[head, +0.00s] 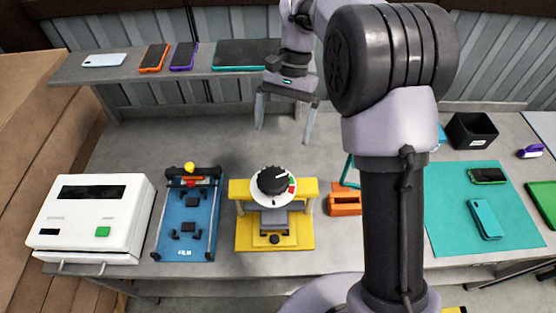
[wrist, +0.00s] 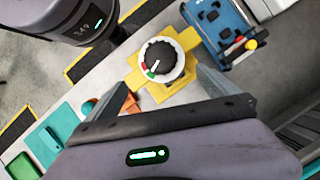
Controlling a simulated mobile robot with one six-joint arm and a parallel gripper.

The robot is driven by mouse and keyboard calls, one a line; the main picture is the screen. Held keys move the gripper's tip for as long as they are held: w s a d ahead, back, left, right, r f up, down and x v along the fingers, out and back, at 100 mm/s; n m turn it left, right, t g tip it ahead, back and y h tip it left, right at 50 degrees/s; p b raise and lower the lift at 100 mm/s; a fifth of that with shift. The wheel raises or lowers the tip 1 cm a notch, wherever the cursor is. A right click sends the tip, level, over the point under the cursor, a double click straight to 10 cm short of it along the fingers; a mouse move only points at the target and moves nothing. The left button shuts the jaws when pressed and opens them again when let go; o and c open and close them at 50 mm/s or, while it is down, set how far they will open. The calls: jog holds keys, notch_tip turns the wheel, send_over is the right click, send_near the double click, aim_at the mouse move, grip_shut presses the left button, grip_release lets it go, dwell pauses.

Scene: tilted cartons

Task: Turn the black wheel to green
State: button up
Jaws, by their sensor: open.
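The black wheel (head: 272,180) sits on a round white dial (head: 262,200) on top of a yellow fixture (head: 245,232). The dial has red and green marks at the wheel's right side in the head view. A white pointer line on the wheel points up and right there, near the green mark; I cannot tell its exact alignment. The wheel also shows in the wrist view (wrist: 158,55), with the coloured marks at its lower left. My gripper (head: 284,136) is open and empty, above and behind the wheel, apart from it.
A blue fixture (head: 187,215) with a yellow ball stands left of the yellow one, and a white machine (head: 95,215) farther left. An orange block (head: 345,204) lies to the right. A teal mat (head: 460,225) holds phones. A rear shelf (head: 135,75) holds several devices.

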aim_at(274, 177)
jog(key=b+x, duration=0.3)
jog(key=x, duration=1.1)
jog(key=shift+f, duration=0.3)
jog(key=shift+c, duration=0.2)
jog(key=c, duration=1.3)
jog(key=shift+m, duration=0.3)
jog(key=o, duration=1.3)
jog(key=shift+o, duration=0.2)
jog(key=p+v, duration=0.4)
jog(key=v, duration=1.3)
jog(key=shift+r+p, duration=0.2)
jog(key=shift+p, duration=0.15)
